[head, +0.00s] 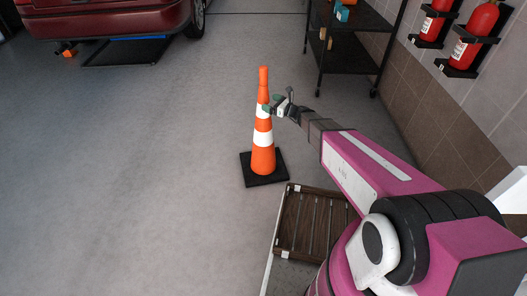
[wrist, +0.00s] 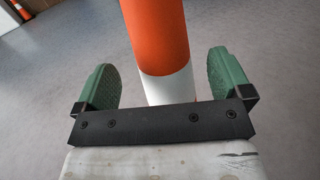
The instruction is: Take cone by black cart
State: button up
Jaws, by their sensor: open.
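The orange and white traffic cone (head: 263,157) stands upright on its black square base on the floor, in front of the black cart. My gripper (head: 278,104) is open at the upper part of the cone, by its upper white band. In the wrist view, the cone (wrist: 160,38) passes between the two green finger pads of my gripper (wrist: 166,78). A gap shows on each side, so neither pad appears to touch it. The cone's lower part is hidden in the wrist view.
The black cart (head: 349,62) stands behind, with small items on its shelves. A slatted wooden pallet (head: 310,222) lies right of the cone's base. Fire extinguishers (head: 474,34) hang on the right wall. A red car (head: 105,18) stands back left. The floor left of the cone is clear.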

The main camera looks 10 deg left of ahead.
aim_at(264, 100)
jog(key=x, duration=0.4)
jog(key=shift+w+a, duration=0.25)
jog(key=shift+a, duration=0.05)
grip_shut()
